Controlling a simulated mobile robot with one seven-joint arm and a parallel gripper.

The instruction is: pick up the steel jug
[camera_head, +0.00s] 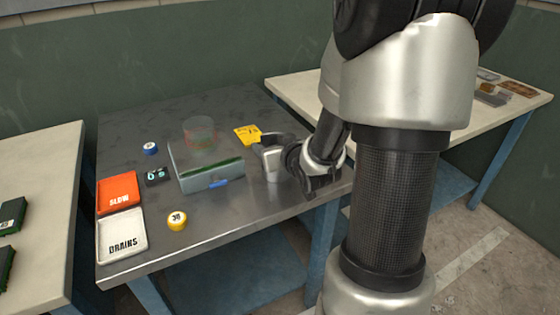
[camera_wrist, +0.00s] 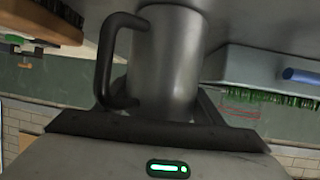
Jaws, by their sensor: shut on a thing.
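The steel jug (camera_head: 272,164) is a small grey metal vessel near the right side of the dark metal table (camera_head: 240,211). In the wrist view the jug (camera_wrist: 166,55) fills the middle, with its black handle (camera_wrist: 103,62) on the left. My gripper (camera_head: 288,162) reaches in from the right and is shut on the jug. In the wrist view the dark jaws (camera_wrist: 160,125) are at the jug's near end and hide part of it. I cannot tell whether the jug's base touches the table.
Left of the jug is a grey box-like thing (camera_head: 212,181) with a green strip and blue part. An orange tray (camera_head: 119,193), white tray (camera_head: 122,237) and yellow round thing (camera_head: 177,221) lie left.

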